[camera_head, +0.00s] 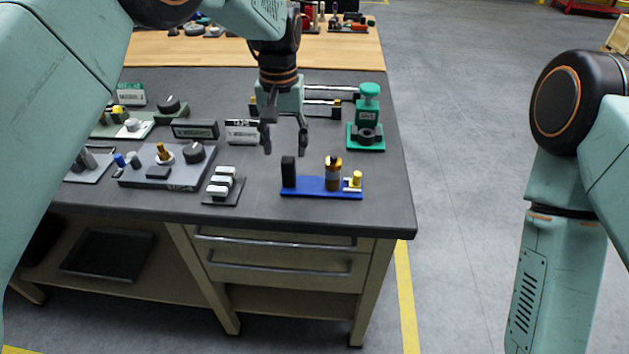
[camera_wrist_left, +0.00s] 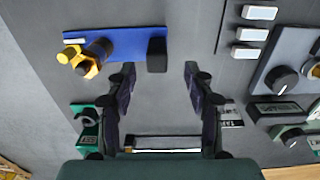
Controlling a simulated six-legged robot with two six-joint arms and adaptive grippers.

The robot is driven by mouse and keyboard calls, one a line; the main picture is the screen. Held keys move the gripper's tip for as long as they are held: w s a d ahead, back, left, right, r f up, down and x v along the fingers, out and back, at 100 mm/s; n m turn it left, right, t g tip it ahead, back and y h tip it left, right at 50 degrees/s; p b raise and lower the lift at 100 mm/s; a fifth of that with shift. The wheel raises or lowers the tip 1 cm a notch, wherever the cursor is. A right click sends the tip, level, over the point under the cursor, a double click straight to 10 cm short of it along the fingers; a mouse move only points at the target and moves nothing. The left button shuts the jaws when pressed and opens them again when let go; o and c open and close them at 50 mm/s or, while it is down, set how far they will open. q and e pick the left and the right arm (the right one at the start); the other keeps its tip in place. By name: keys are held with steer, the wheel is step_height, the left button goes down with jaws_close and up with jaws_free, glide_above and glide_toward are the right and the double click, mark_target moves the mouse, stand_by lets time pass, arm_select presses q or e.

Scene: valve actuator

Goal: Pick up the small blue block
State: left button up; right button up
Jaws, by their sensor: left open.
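A flat blue block (camera_head: 308,187) lies near the front right of the dark bench top. It carries an upright black block (camera_head: 288,172) at its left end, a brass and dark fitting (camera_head: 333,172) and a yellow knob (camera_head: 355,179). My left gripper (camera_head: 285,148) is open and empty, pointing down above and behind its left end. In the left wrist view the blue block (camera_wrist_left: 128,42) lies ahead of my open fingers (camera_wrist_left: 160,72), with the black block (camera_wrist_left: 157,55) nearly in line with the gap. My right gripper is not in view.
White switches on a dark plate (camera_head: 222,186) stand left of the blue block. A green device (camera_head: 367,120) stands behind it to the right. A grey panel with a knob (camera_head: 170,176) is further left. The bench's right front corner (camera_head: 397,215) is clear.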

mark_target(288, 158)
arm_select(q)
steer(key=f, duration=0.4)
steer(key=shift+d+f, duration=0.2)
steer(key=shift+f, duration=0.1)
steer(key=shift+w+f, duration=0.2)
steer(key=shift+f, duration=0.25)
steer(key=shift+s+r, duration=0.1)
steer(key=shift+s, duration=0.1)
steer(key=shift+c, duration=1.4)
steer(key=shift+w, duration=0.15)
steer(key=c, duration=0.4)
jaws_close()
